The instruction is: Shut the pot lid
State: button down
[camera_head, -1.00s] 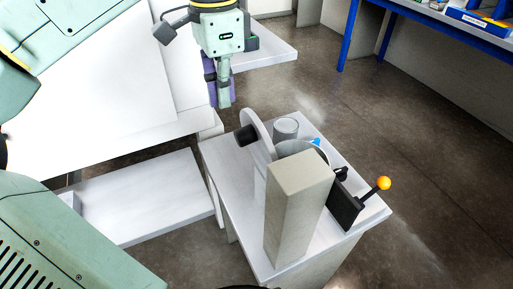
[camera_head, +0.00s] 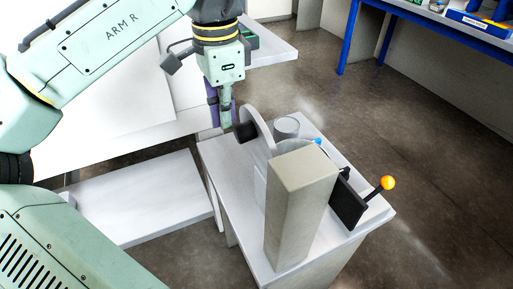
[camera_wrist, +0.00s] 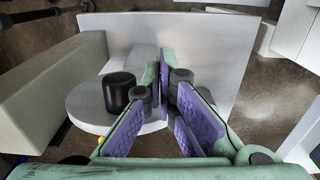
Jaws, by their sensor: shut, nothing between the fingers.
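The pot lid (camera_head: 259,128) is a pale grey disc standing raised on edge, with a black knob (camera_head: 246,131) facing left. In the wrist view the lid (camera_wrist: 85,104) and its knob (camera_wrist: 119,92) lie left of the fingers. My gripper (camera_head: 226,122) is shut and empty, pointing down just left of the knob in the head view. Its purple-padded fingers (camera_wrist: 161,75) show close together in the wrist view; whether they touch the knob I cannot tell. The pot is mostly hidden behind the tall beige block.
The beige block (camera_head: 297,205) stands on the small pale table (camera_head: 235,180) in front of the pot. A grey cylinder (camera_head: 286,127) stands behind. A black bracket with an orange-ball lever (camera_head: 388,183) is at the right. A low white surface (camera_head: 145,195) lies left.

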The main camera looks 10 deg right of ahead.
jog(key=shift+f, duration=0.2)
jog(key=w+d+r+p, duration=0.1)
jog(key=w+d+p, duration=0.1)
jog(key=d, duration=0.3)
jog(key=w+d+r+p, duration=0.1)
jog(key=d+p, duration=0.2)
jog(key=d, duration=0.3)
jog(key=shift+w+d+p, duration=0.2)
jog(key=shift+w+p, duration=0.15)
dwell(1.0)
jog(key=shift+r, duration=0.1)
notch_tip(320, 180, up, 8)
dwell(1.3)
dwell(0.3)
